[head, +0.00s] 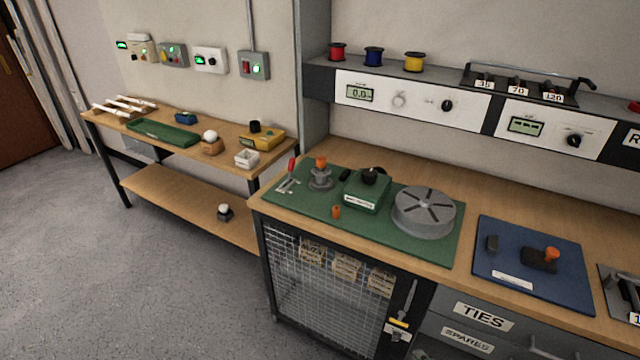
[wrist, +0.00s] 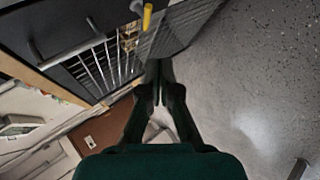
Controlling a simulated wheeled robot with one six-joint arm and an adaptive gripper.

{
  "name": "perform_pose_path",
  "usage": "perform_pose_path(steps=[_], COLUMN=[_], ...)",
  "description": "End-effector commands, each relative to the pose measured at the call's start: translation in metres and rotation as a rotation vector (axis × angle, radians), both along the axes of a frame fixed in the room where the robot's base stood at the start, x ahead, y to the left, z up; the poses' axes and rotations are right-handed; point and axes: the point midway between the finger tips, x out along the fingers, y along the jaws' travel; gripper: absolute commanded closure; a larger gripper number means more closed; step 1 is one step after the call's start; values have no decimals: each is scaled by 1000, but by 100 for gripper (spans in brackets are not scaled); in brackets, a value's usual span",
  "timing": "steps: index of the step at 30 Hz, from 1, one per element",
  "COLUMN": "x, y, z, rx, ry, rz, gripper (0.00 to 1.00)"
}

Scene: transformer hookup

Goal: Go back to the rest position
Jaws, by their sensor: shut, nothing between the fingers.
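My gripper (wrist: 160,82) shows in the wrist view as dark green fingers pointing up the picture, closed together with nothing between them. It hangs in free air in front of the bench's cabinet, with the grey floor to the right in that view. I cannot tell its exact distance from the cabinet. The head view shows no part of my arm or gripper.
The wooden workbench (head: 520,210) carries a green mat (head: 388,246) with a grey slotted disc (head: 424,211) and a blue mat (head: 568,284). Below is a wire-mesh cabinet door (head: 318,298) with a yellow-handled latch (head: 400,322). A side table (head: 228,135) stands left. The floor (head: 110,270) is clear.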

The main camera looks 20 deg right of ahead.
Motion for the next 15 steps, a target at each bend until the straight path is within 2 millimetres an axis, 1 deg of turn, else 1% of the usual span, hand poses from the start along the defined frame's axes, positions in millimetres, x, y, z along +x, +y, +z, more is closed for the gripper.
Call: perform_pose_path(steps=[2,5,8,10,15], x=[0,-4,-15,-26,-63], y=[1,9,30,50,97], z=[0,-2,-5,-5,5], rx=[2,21,72,126,270], ry=[0,-1,-11,-26,-89], rz=[-1,-19,-75,-133,-284], gripper=[100,100,100,100,100])
